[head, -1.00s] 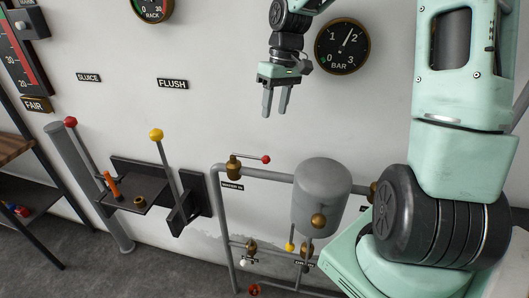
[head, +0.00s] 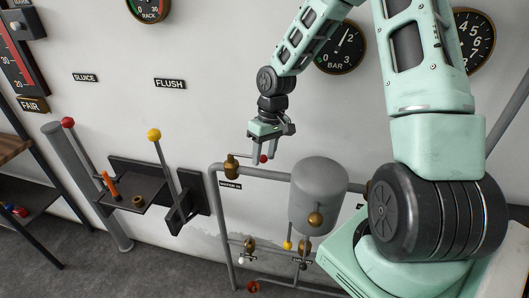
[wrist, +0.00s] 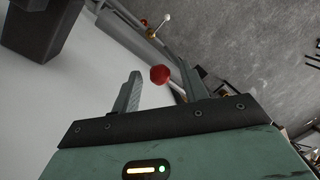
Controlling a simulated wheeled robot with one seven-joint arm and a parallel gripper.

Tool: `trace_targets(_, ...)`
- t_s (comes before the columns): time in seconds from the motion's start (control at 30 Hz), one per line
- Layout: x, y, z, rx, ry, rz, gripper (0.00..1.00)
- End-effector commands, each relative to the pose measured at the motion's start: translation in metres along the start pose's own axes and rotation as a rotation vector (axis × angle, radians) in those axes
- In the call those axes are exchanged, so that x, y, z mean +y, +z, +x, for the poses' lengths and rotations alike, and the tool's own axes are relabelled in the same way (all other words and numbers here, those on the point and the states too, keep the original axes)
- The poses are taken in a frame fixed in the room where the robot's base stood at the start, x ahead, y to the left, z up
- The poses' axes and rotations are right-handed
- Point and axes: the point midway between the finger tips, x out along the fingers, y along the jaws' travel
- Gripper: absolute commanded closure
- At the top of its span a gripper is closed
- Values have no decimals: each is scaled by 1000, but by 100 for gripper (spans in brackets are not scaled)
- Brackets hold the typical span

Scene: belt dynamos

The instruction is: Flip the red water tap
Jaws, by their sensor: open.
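The red water tap is a brass valve (head: 231,167) on the upper grey pipe, left of the grey tank. Its lever's red ball (head: 263,158) shows just beside my gripper's fingers in the head view; most of the lever is hidden behind the gripper. My gripper (head: 265,157) is open and points down at the ball. In the wrist view the red ball (wrist: 160,74) sits between the two open fingers (wrist: 163,85), nearer the left one. I cannot tell whether it touches a finger.
The grey tank (head: 318,190) stands right of the gripper. Lower valves include one with a yellow ball (head: 287,245) and one with a white ball (head: 241,260). Levers with a red ball (head: 67,122) and a yellow ball (head: 154,134) stand at left. The white wall is close behind.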

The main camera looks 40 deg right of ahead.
Motion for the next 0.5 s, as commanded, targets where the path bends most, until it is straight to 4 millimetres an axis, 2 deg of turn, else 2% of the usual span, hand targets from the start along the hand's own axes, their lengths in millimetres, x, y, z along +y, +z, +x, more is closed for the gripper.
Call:
trace_targets(0.13, 0, 0, 0, 0, 0, 0, 56)
trace_targets(0.17, 0, 0, 0, 0, 0, 0, 62)
trace_targets(0.3, 0, 0, 0, 0, 0, 0, 100)
trace_targets(0.5, 0, 0, 0, 1, 1, 4, 100)
